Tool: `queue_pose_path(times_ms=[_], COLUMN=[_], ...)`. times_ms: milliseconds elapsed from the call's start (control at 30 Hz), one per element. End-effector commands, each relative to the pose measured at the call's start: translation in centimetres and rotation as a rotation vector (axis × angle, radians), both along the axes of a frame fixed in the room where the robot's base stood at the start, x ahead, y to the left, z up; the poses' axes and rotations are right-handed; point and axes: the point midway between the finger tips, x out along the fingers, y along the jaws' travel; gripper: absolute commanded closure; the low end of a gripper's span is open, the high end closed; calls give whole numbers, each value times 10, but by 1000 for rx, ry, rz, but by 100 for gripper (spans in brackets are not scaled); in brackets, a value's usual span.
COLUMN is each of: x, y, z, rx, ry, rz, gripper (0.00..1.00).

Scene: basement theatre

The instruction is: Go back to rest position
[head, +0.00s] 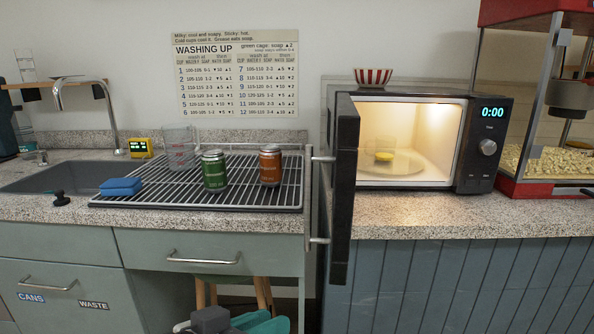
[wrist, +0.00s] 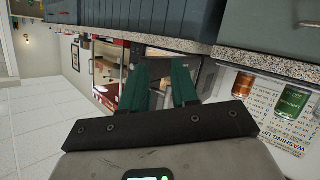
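My gripper (wrist: 162,76) shows in the wrist view with two green fingers standing apart. Nothing is between them, only the background beyond. In the head view, grey and teal parts of my gripper (head: 255,323) show at the bottom edge, in front of the opening below the drawer and below counter height. Its fingertips are not clear there.
The microwave (head: 481,178) stands open, lit, with a yellow item (head: 384,156) inside. Its black door (head: 342,190) juts forward. A green can (head: 214,171) and an orange can (head: 270,166) stand on the rack (head: 155,193). A blue sponge (head: 121,187) lies at left.

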Motion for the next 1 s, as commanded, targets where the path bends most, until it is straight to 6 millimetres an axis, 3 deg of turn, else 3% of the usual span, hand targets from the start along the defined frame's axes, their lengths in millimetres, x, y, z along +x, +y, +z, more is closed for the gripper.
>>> queue_pose_path(times_ms=[33,167,267,467,600,800,1000], x=[5,6,-3,-56,-114,-189,-244], y=[-25,-87,-135,-228,-278,-311,-321], z=[-27,-93,-142,-231,-279,-312,-323], rx=[3,34,75,211,339,496,611], ry=[74,272,419,686,829,929,960], rz=[-4,13,33,92,152,242,313], gripper=[71,71,71,71,71,71,71])
